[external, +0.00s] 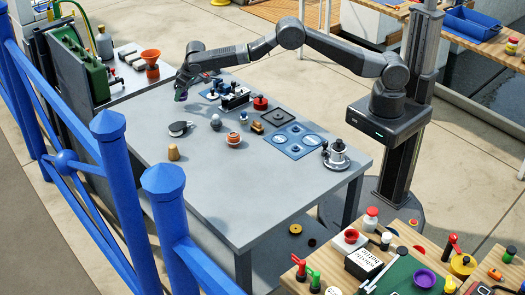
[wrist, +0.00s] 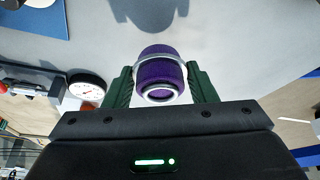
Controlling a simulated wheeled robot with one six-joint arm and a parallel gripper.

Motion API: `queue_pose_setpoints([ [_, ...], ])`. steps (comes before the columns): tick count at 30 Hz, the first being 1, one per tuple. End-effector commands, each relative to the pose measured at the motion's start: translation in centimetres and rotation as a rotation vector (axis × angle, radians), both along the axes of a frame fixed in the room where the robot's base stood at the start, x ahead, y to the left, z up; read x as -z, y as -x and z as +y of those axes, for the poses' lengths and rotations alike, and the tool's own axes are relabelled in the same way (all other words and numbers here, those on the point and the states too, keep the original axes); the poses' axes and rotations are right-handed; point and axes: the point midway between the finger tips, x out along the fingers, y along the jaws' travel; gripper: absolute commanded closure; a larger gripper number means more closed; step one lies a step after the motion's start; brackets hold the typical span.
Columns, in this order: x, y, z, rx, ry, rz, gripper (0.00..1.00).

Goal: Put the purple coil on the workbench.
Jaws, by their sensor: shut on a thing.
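My gripper (wrist: 160,88) is shut on the purple coil (wrist: 160,74), a short purple cylinder with pale bands, gripped between its two green fingers. In the external view my gripper (external: 181,94) is over the far left part of the large grey-topped bench (external: 205,200); the coil shows there only as a small purple patch. A dark shadow lies on the grey surface apart from the coil in the wrist view, so the coil appears held above it. I cannot tell the exact height.
Blue panels (external: 292,140), a red knob (external: 260,103) and a silver fitting (external: 336,155) stand farther right. An orange funnel (external: 151,57) is at the back left. The bench's near part is clear. Blue railings (external: 110,150) run along the left.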

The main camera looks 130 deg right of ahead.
Motion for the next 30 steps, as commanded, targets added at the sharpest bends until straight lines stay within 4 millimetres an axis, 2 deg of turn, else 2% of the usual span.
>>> queue_pose_setpoints([
  [7, 3.1, 0.0, 0.0, -0.001, -0.002, 0.001, 0.75],
  [18, 3.8, 0.0, 0.0, 0.000, 0.000, -0.001, 0.75],
  [19, 3.8, 0.0, 0.0, 0.000, 0.000, -0.001, 0.47],
  [22, 3.7, 0.0, 0.0, 0.000, 0.000, -0.001, 0.27],
  [30, 3.7, 0.0, 0.0, 0.000, 0.000, 0.000, 0.27],
])
